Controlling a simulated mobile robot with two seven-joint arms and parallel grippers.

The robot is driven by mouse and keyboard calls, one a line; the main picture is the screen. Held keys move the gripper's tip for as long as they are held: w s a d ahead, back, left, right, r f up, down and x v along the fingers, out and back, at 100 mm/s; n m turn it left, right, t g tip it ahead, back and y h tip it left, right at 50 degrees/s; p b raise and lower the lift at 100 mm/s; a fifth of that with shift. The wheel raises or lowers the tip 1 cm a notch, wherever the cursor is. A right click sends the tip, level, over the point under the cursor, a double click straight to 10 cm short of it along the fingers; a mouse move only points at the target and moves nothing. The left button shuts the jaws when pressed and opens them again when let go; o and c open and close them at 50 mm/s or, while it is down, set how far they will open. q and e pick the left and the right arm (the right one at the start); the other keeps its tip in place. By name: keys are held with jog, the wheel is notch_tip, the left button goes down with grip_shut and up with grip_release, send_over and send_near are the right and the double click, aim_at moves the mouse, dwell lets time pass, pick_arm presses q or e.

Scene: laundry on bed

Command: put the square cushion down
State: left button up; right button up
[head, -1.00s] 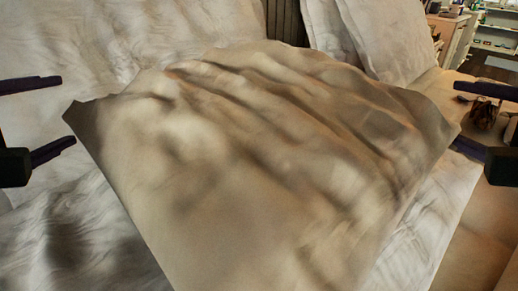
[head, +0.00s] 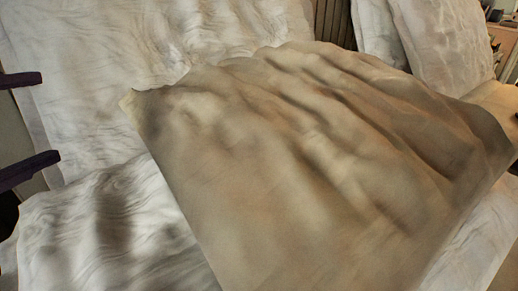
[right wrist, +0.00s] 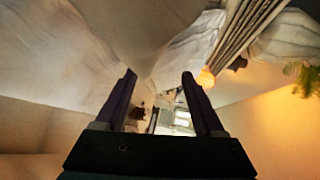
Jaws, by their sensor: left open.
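The square cushion (head: 320,170), beige and creased, fills the middle and right of the head view, above or on the white bedding; I cannot tell whether it rests there fully. My left gripper (head: 50,117) is at the left edge of the head view, open and empty, apart from the cushion's left corner. My right gripper (right wrist: 158,77) shows only in the right wrist view, with its two fingers spread and nothing clearly gripped between them. A pale cloth surface hangs above those fingers; I cannot tell whether it is the cushion.
White rumpled bedding (head: 100,225) spreads at the lower left, with more white quilted cloth (head: 140,45) behind. White pillows (head: 440,40) stand at the back right. A slatted panel (head: 333,22) rises between them. Bare bedding lies between my left gripper and the cushion.

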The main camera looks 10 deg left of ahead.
jog(key=o, duration=0.4)
jog(key=shift+s, duration=0.1)
jog(key=v, duration=1.2)
